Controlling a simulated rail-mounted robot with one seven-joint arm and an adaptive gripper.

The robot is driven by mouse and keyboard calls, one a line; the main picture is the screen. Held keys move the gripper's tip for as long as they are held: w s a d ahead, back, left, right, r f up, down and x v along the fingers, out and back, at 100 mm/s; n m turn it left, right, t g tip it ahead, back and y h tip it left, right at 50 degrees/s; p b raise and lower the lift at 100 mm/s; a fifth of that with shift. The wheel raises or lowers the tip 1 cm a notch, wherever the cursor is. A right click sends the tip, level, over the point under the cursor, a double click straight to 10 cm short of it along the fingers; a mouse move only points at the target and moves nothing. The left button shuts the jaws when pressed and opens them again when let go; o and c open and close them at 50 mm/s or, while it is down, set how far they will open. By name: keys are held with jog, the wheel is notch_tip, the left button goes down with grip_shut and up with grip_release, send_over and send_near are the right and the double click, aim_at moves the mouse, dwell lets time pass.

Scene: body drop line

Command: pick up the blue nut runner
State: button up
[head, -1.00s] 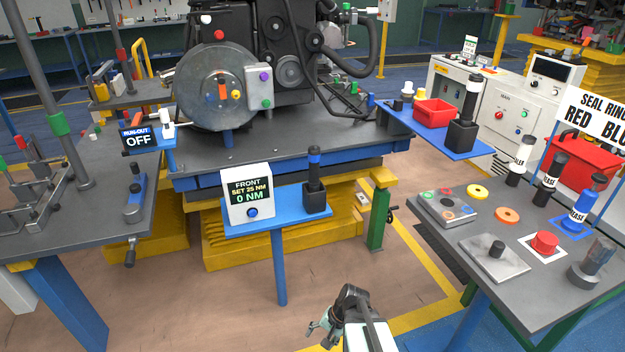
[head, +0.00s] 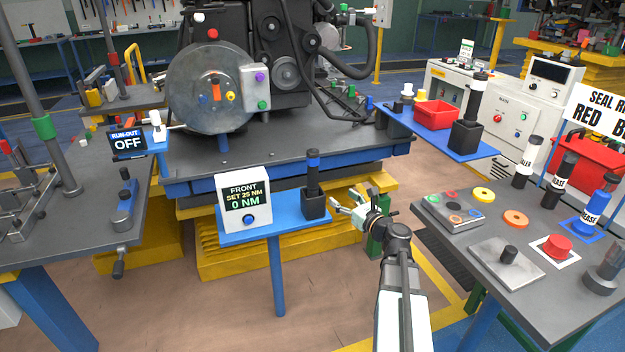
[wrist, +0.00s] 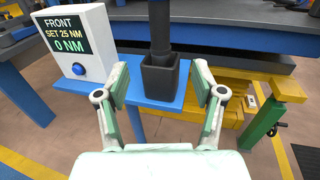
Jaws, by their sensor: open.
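The nut runner (head: 313,168) is a dark upright tool with a blue band near its top. It stands in a black square holder (head: 314,205) on a small blue shelf (head: 270,226), right of the torque display. In the wrist view, its dark shaft (wrist: 160,28) rises from the holder, and its top is out of frame. My gripper (head: 345,207) is open and empty, just right of the holder in the head view. In the wrist view, the fingertips (wrist: 160,88) appear on either side of the holder; I cannot tell the remaining distance.
The white FRONT display (head: 243,205) with a blue button reads "SET 25 NM, 0 NM". Another tool (head: 476,95) stands in a holder at right, beside a red bin (head: 435,114). A grey table (head: 480,240) with bottles is at right; a green post (head: 377,240) stands behind my gripper.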

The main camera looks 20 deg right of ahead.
aim_at(316, 178)
jog(key=w+a, duration=0.1)
jog(key=w, duration=0.4)
jog(key=w+a, duration=0.1)
jog(key=w, duration=0.5)
jog(key=w+a, duration=0.1)
jog(key=w, duration=0.4)
jog(key=shift+w+f+p, duration=0.2)
jog(key=shift+w+p, duration=0.1)
jog(key=shift+w, duration=0.05)
grip_shut()
